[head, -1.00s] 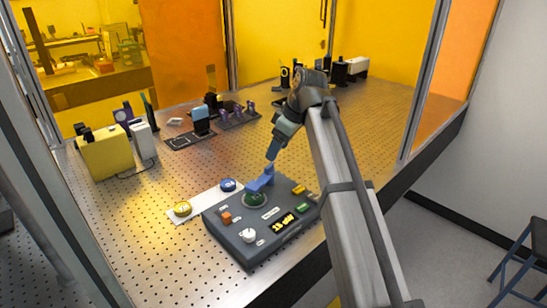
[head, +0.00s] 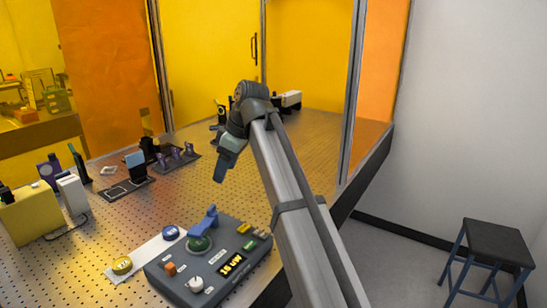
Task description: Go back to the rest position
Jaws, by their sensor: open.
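My gripper (head: 222,170) hangs in the air above the perforated metal table, in the middle of the head view, pointing down. Its fingers are open and hold nothing that I can see. It is above and apart from the dark grey control box (head: 230,290). A blue lever-like piece (head: 206,219) stands on the box beside a round green part (head: 199,243).
A white strip (head: 146,254) beside the box carries a yellow disc (head: 122,265) and a blue disc (head: 171,232). A yellow block (head: 34,219) and optics on a dark plate (head: 124,190) stand further left. A stool (head: 494,246) is on the floor at right.

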